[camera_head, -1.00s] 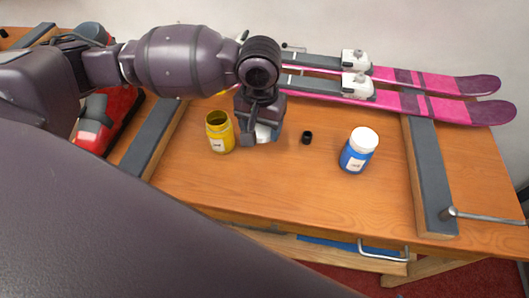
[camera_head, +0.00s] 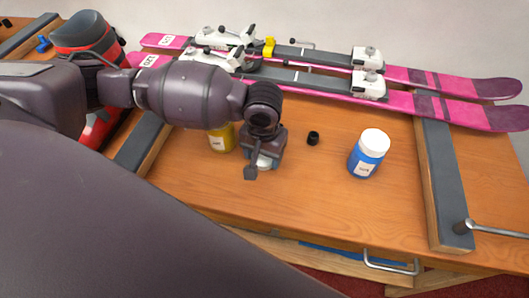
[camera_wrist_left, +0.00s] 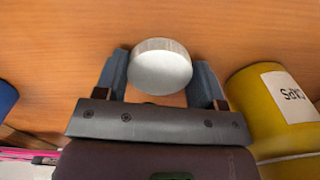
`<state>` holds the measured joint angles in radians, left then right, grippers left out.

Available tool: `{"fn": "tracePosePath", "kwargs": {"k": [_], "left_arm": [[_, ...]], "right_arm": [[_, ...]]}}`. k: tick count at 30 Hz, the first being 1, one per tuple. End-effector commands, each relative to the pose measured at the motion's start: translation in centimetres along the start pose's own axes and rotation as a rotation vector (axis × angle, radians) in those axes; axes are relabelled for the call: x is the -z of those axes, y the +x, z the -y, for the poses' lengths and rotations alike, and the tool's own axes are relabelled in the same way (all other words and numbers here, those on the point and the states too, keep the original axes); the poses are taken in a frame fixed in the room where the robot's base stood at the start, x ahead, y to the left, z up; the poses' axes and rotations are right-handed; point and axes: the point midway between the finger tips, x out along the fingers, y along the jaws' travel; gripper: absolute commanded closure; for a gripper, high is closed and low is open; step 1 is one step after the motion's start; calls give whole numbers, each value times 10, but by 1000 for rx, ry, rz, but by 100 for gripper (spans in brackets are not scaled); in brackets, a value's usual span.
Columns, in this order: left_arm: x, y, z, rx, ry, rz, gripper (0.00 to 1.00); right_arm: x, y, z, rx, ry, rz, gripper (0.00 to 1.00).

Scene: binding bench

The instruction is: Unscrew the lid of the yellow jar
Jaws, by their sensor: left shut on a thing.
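The yellow jar (camera_head: 221,140) stands on the wooden bench. My left arm hides its top in the head view. The jar also shows at the right of the left wrist view (camera_wrist_left: 262,105), with a white label. My left gripper (camera_head: 264,164) is to the right of the jar and a little nearer the bench front. It is shut on a round, pale lid (camera_wrist_left: 160,70), which sits between its two fingers, apart from the jar. I cannot tell whether the lid touches the bench. My right gripper is not in view.
A blue jar (camera_head: 367,156) with a white lid and a small black cylinder (camera_head: 313,138) stand to the right. Pink skis (camera_head: 440,103) lie along the back. A red and black boot (camera_head: 88,40) is at the left. The bench front right of my gripper is clear.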

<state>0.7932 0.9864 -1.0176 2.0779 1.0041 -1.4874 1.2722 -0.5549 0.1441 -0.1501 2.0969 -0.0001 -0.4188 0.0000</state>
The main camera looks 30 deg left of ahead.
Motion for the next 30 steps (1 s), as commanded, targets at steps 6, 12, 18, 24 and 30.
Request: {"fn": "tracePosePath", "kwargs": {"k": [6, 12, 18, 24, 30], "left_arm": [[0, -1, 0, 0, 0, -1, 65], [0, 1, 0, 0, 0, -1, 14], [0, 1, 0, 0, 0, -1, 11], [1, -5, 0, -1, 0, -3, 11], [1, -37, 0, -2, 1, -9, 11]], "right_arm": [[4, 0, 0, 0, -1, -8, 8], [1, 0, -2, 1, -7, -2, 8], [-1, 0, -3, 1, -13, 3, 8], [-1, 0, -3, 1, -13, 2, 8], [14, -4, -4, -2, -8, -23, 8]]}}
